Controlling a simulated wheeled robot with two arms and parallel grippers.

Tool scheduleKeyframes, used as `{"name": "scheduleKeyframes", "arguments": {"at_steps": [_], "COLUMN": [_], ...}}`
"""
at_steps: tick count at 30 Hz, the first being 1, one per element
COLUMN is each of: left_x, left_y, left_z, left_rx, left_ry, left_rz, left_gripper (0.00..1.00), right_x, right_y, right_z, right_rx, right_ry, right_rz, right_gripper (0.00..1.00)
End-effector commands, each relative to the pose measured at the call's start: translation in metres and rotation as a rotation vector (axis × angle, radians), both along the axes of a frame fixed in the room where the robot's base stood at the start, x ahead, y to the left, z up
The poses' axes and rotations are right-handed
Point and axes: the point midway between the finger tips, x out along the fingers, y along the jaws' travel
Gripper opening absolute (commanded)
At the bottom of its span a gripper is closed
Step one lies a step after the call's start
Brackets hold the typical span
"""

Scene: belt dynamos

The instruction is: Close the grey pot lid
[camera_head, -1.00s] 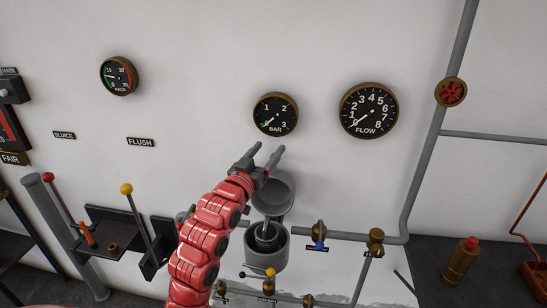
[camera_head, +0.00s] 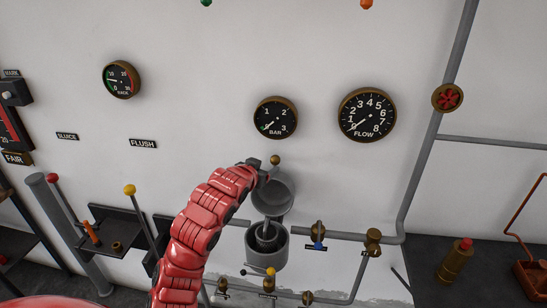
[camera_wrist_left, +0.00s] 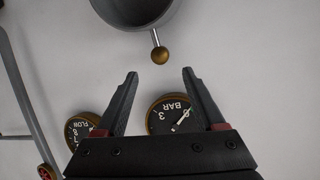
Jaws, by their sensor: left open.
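The grey pot (camera_head: 267,252) is fixed low on the white wall, with its mouth open. Its grey lid (camera_head: 274,194) stands raised, tilted up behind the mouth. A small brass knob (camera_head: 275,160) sticks out from the lid's top edge. My left gripper (camera_head: 259,172) is at the upper left of the lid, its fingers mostly hidden by the arm. In the left wrist view my left gripper (camera_wrist_left: 160,73) is open and empty. The knob (camera_wrist_left: 159,56) lies just beyond its fingertips, apart from them, with part of the lid (camera_wrist_left: 137,12) above. My right gripper is out of view.
The BAR gauge (camera_head: 275,118) and FLOW gauge (camera_head: 367,115) are on the wall above. A pipe with brass valves (camera_head: 319,232) runs right of the pot. Levers, including a yellow-knobbed one (camera_head: 129,190), stand to the left.

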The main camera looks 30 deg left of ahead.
Motion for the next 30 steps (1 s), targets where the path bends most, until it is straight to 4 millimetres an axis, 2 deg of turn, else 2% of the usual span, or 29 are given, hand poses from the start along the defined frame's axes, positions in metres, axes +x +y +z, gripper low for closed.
{"name": "scheduleKeyframes", "arguments": {"at_steps": [1,9,15,21,30], "left_x": [0.008,0.047,0.069,0.081,0.084], "left_y": [0.0,0.004,0.007,0.008,0.009], "left_z": [-0.002,-0.015,-0.024,-0.031,-0.034], "left_rx": [-0.003,-0.003,-0.002,-0.001,0.0], "left_ry": [0.004,-0.001,-0.003,-0.004,-0.002], "left_rz": [-0.001,-0.001,0.0,0.0,0.001], "left_gripper": [0.71,0.71,0.71,0.71,0.71], "right_x": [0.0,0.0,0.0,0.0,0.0], "right_y": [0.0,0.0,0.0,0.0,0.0], "right_z": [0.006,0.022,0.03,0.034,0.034], "right_rx": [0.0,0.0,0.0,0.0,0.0], "right_ry": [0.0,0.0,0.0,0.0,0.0], "right_rz": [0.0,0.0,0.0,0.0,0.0], "right_gripper": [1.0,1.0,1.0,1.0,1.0]}}
